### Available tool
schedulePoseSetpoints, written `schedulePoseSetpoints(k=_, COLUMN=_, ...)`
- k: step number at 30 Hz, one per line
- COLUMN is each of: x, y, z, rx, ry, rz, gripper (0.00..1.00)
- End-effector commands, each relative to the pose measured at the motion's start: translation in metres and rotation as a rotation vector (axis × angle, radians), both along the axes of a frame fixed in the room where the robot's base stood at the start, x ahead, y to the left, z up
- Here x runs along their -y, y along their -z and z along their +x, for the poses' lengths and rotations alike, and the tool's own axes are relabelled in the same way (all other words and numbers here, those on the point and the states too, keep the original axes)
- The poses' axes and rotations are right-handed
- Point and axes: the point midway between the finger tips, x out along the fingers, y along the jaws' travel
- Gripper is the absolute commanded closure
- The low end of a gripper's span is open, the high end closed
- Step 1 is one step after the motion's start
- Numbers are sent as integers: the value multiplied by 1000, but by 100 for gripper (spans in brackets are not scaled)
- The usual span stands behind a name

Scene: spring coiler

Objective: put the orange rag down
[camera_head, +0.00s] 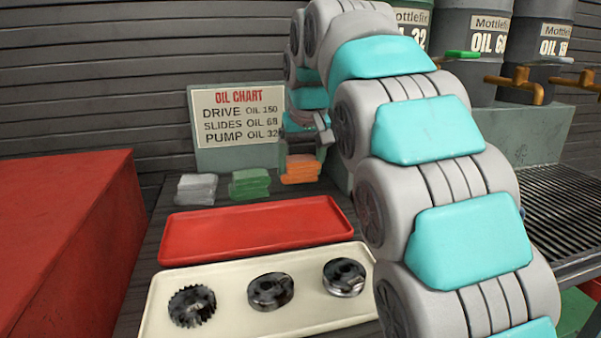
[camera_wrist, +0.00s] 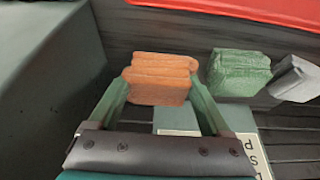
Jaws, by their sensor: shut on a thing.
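The orange rag (camera_head: 300,172) is a folded stack at the back of the dark bench, to the right of the green rag (camera_head: 249,184). My gripper (camera_head: 301,157) is over it, pointing down. In the wrist view my gripper (camera_wrist: 160,92) has its two green fingers on either side of the orange rag (camera_wrist: 159,78), shut on it. I cannot tell whether the rag's underside touches the bench. The green rag (camera_wrist: 239,73) lies beside it in the wrist view, apart from the fingers.
A grey rag (camera_head: 197,189) lies left of the green one. The oil chart sign (camera_head: 238,115) stands behind. A red tray (camera_head: 255,231) and a cream tray (camera_head: 227,321) with dark machine parts lie in front. A red box (camera_head: 70,230) stands left; oil drums (camera_head: 475,45) with taps stand right.

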Motion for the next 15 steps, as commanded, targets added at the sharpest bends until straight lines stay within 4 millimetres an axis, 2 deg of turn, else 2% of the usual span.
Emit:
schedulePoseSetpoints(k=6, x=0, y=18, z=-1, rx=0, ry=0, rz=0, gripper=79)
schedulePoseSetpoints(k=15, x=0, y=19, z=0, rx=3, ry=0, rz=1, gripper=79)
